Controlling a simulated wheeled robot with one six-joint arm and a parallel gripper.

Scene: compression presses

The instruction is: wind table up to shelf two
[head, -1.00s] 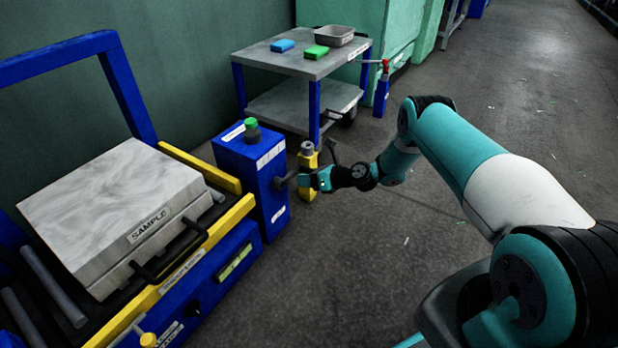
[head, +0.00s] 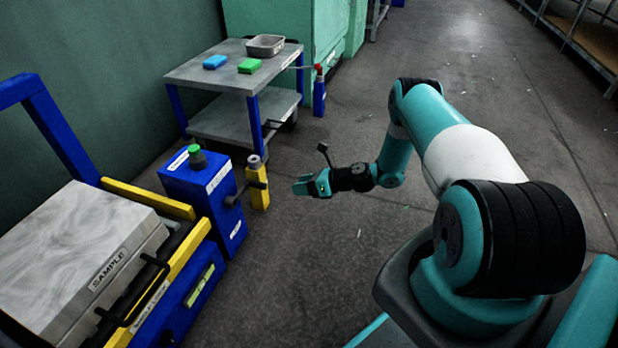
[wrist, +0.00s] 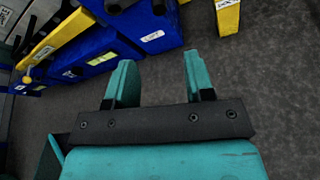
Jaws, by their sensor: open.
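The blue-and-yellow lift table (head: 190,262) stands at the left in the head view, with a pale block labelled SAMPLE (head: 85,255) on it. At its far end is a blue box (head: 212,200) with a green-topped knob (head: 196,152). A dark crank (head: 234,199) sticks out of the box's right side. My gripper (head: 312,186) is open and empty, to the right of the crank and clear of it. The wrist view shows the spread fingers of my gripper (wrist: 157,78) with bare floor between them, and the blue machine (wrist: 90,45) at upper left. Shelf two cannot be picked out.
A yellow post (head: 258,188) stands just beyond the crank. Open floor (head: 350,260) lies right of the machine.

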